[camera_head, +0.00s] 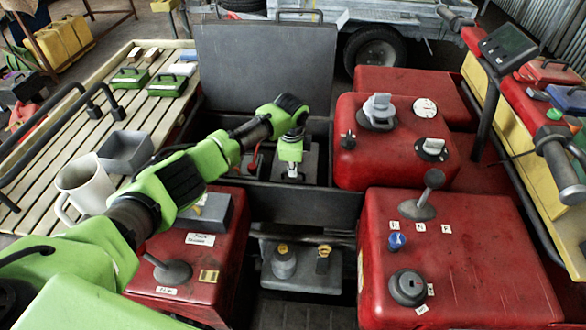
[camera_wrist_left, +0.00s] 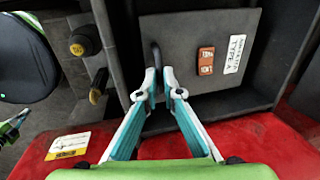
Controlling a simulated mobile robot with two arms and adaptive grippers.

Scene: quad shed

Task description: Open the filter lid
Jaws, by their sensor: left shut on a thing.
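My left gripper (camera_head: 291,174) reaches down into the dark open box in the middle of the vehicle. In the left wrist view, its fingertips (camera_wrist_left: 159,86) are shut on a black bar handle (camera_wrist_left: 156,56). The handle stands on a flat grey lid plate (camera_wrist_left: 188,40), which also shows in the head view (camera_head: 311,165). The plate carries a small red-brown part (camera_wrist_left: 206,61) and a white label (camera_wrist_left: 233,54). The plate appears to lie flat inside the box. A larger dark lid (camera_head: 265,65) stands upright behind the box. My right gripper is not in view.
Red body panels (camera_head: 460,260) with knobs and levers flank the box. A grey block with yellow-topped caps (camera_head: 300,268) sits in front. A slatted rack at left bears a white mug (camera_head: 85,185) and a grey tray (camera_head: 126,151). Handlebars (camera_head: 560,165) stand at right.

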